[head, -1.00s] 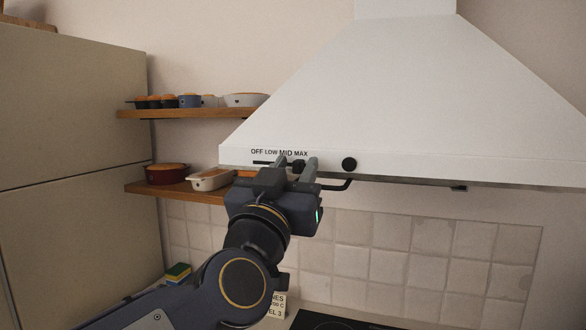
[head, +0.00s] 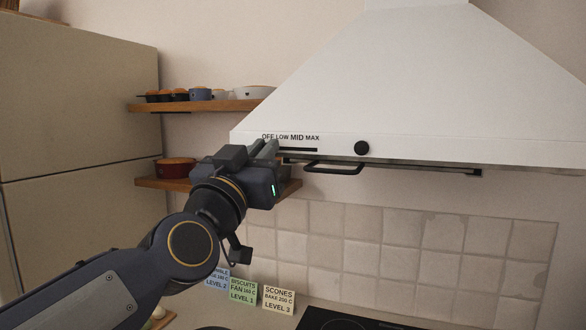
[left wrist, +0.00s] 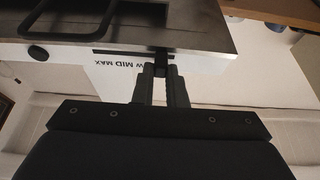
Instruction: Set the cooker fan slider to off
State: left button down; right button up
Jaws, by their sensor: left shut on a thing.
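The white cooker hood (head: 420,90) carries the printed labels OFF, LOW, MID and MAX (head: 290,137) above a dark slider slot (head: 303,150). My left gripper (head: 271,148) is at the slot's left end, below OFF. In the left wrist view the gripper (left wrist: 160,75) is shut on the dark slider knob (left wrist: 160,70) at the hood's front edge. There the labels appear upside down, with MID and MAX to the left of the fingers. In the head view the fingers hide the knob. My right gripper is not in view.
A round black knob (head: 361,148) is right of the slot, and a black rail handle (head: 333,167) runs below the hood edge. Wooden shelves (head: 215,106) with dishes stand left. Recipe cards (head: 279,298) stand on the counter by the hob (head: 335,321).

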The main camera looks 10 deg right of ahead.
pick_arm(q)
jog(key=shift+w+a, duration=0.25)
jog(key=shift+a, duration=0.2)
jog(key=c, duration=1.4)
grip_release()
jog(key=shift+w+a, duration=0.1)
jog(key=shift+a, duration=0.05)
jog(key=shift+c, duration=0.2)
jog(key=b+v, duration=0.1)
jog(key=v, duration=0.6)
jog(key=shift+s+a, duration=0.15)
jog(key=shift+s, duration=0.25)
